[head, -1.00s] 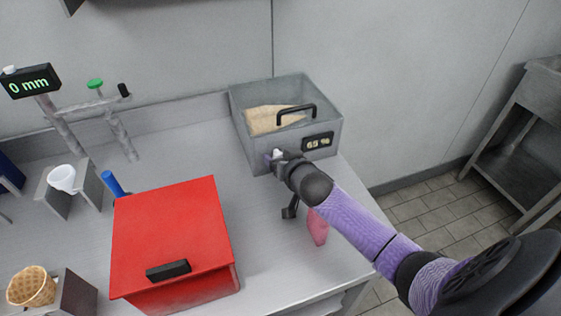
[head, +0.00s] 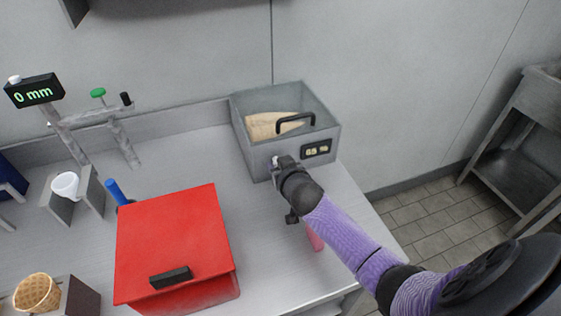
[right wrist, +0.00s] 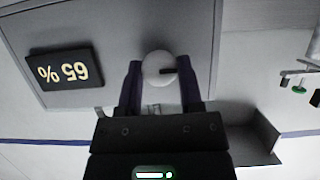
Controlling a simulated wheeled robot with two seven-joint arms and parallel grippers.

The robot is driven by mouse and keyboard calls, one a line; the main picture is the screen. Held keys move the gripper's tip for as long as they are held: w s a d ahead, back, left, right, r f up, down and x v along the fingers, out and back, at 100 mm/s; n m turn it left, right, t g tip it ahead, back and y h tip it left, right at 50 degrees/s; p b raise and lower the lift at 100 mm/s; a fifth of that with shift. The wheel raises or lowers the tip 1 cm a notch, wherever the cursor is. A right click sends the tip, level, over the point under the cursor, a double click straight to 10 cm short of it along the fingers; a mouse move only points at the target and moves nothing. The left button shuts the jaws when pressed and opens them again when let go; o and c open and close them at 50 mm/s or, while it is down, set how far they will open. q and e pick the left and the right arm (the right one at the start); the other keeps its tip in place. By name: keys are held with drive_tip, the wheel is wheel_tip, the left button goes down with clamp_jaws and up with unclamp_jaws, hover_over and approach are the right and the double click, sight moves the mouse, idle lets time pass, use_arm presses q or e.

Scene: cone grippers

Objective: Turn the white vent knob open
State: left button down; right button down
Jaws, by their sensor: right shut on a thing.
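The white vent knob (right wrist: 158,69) is on the front of a grey box (head: 258,158) that has a clear lid with a black handle. In the right wrist view the knob is round with a dark mark pointing to the right of the picture. My right gripper (right wrist: 161,80) is shut on the knob, one finger on each side. In the head view my right gripper (head: 277,163) reaches the box front and covers most of the knob. A display on the box reads 65 % (head: 316,149). My left gripper is not in view.
A red box (head: 172,240) with a black handle stands left of my right arm. A pink thing (head: 315,238) is partly behind my arm. A 0 mm display (head: 34,90), a white cup (head: 66,185) and a waffle bowl (head: 37,291) are at left.

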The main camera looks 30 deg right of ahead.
drive_tip(key=shift+c, duration=1.4)
unclamp_jaws()
drive_tip(key=p+v, duration=0.3)
drive_tip(key=v, duration=0.7)
drive_tip(key=shift+p, duration=0.4)
drive_tip(key=shift+f, duration=0.1)
